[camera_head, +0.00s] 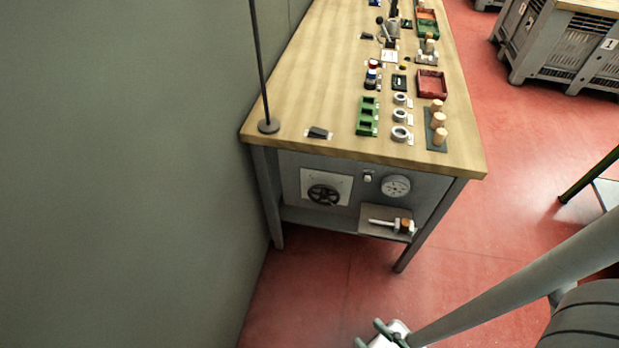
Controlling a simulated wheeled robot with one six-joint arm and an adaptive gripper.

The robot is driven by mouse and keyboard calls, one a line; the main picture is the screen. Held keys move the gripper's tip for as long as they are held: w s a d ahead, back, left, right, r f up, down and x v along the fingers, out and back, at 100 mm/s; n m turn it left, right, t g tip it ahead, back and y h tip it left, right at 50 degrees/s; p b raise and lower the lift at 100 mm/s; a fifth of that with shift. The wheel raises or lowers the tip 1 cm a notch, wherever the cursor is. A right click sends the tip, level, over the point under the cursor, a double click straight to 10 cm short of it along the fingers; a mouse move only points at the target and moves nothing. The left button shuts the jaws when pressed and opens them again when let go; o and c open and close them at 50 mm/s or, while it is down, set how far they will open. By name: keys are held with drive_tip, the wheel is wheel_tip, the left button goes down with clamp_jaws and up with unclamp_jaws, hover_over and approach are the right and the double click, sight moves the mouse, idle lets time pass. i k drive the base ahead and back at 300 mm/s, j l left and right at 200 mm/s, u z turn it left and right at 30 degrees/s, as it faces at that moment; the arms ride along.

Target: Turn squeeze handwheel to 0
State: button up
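The squeeze handwheel (324,194) is a dark spoked wheel on a pale square plate (342,181), set in the grey front panel of the workbench. Marks on the plate are too small to read, so I cannot tell its setting. My gripper (378,335) shows at the bottom edge, partly cut off by the frame. It is low over the red floor, in front of the bench and well apart from the handwheel. Its fingers are too small and cropped to tell whether they are open or shut.
A round dial gauge (396,186) sits right of the wheel. Below it, a small shelf (374,222) holds a cork-coloured piece. The wooden benchtop (310,90) carries trays, rings and corks. A grey wall (120,170) stands close on the left. The red floor (320,290) before the bench is clear.

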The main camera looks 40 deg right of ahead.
sight(324, 192)
drive_tip(key=i+j+z, duration=0.2)
drive_tip(key=j, duration=0.15)
drive_tip(key=i+j+z, duration=0.2)
drive_tip(key=j, duration=0.15)
drive_tip(key=i+j+z, duration=0.2)
drive_tip(key=j, duration=0.2)
drive_tip(key=k, duration=0.1)
